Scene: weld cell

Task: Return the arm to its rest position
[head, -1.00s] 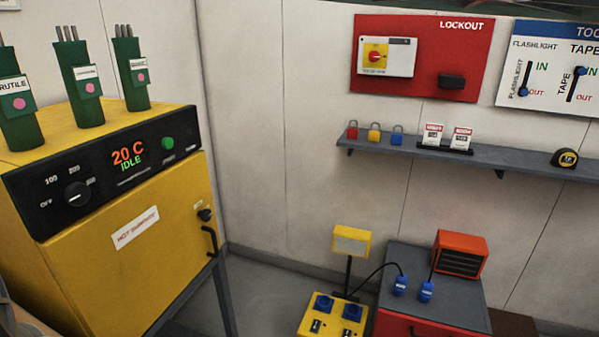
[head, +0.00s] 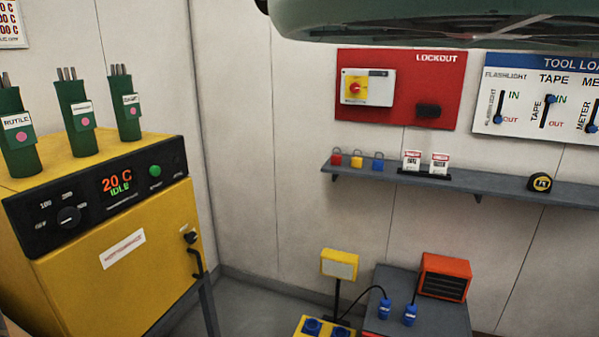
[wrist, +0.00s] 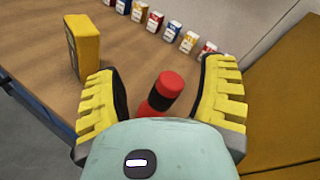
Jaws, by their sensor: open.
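My gripper (wrist: 161,68) shows in the wrist view with its two yellow ridged fingers spread wide apart. Its pale green body fills the bottom of that view. A red cylinder with a dark band (wrist: 168,90) shows between the fingers, beyond the body. Neither finger touches it in the picture, and its lower end is hidden by my gripper. A wooden table top (wrist: 50,35) lies below. I cannot make out my gripper in the head view.
A yellow block-shaped thing (wrist: 84,47) stands left of my gripper, with several small boxes (wrist: 155,21) beyond. The head view shows a yellow oven (head: 100,290), a grey shelf (head: 500,185), a red lockout board (head: 440,85) and an orange heater (head: 443,276).

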